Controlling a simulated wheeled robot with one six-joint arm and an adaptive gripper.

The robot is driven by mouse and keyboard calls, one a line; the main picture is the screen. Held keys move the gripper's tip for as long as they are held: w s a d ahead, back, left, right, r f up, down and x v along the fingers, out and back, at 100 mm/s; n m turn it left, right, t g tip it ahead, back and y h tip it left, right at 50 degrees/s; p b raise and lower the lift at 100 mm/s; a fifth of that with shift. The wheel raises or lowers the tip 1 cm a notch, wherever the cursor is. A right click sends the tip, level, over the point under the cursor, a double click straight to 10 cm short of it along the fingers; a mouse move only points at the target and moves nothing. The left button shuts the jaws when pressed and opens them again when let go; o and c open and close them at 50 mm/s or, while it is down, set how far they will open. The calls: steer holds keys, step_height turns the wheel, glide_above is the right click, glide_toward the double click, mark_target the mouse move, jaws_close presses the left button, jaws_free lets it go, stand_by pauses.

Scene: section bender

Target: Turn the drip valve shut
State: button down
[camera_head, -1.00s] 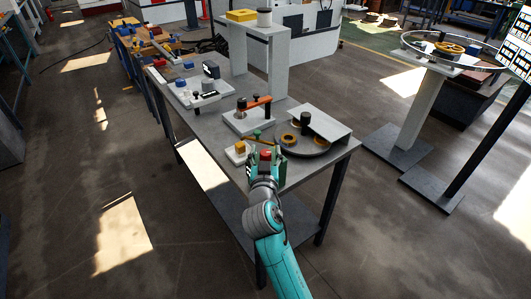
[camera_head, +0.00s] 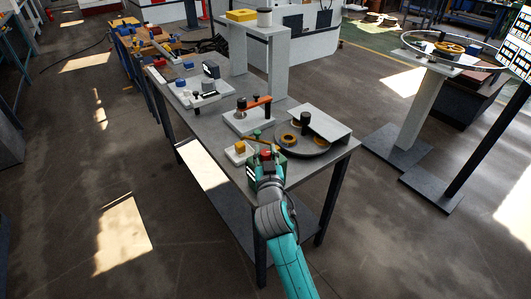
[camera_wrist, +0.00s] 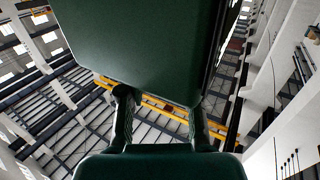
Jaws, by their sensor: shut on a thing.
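My gripper (camera_head: 267,163) is at the near edge of the grey worktable, its fingers closed around a small part with a red top (camera_head: 265,154). This red-topped part looks like the handle of the drip valve. Its body is hidden by my gripper and wrist. In the wrist view my two dark fingers (camera_wrist: 160,115) show, with a large dark green surface filling the upper middle. The held part cannot be made out there.
Left of my gripper is a yellow block (camera_head: 240,147) on a white base. The table's front edge is close.

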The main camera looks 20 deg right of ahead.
steer(key=shift+d+n+y, duration=0.1)
steer(key=shift+n+y, duration=1.6)
steer(key=shift+y, duration=0.9)
steer(key=shift+n+y, duration=0.8)
steer(key=shift+y, duration=0.5)
steer(key=shift+n+g+y, duration=0.3)
steer(key=shift+n+y, duration=0.4)
steer(key=shift+y, duration=0.3)
steer(key=c, duration=0.8)
jaws_free()
steer(key=shift+o, duration=0.2)
steer(key=v, duration=1.2)
steer(key=shift+f, duration=0.1)
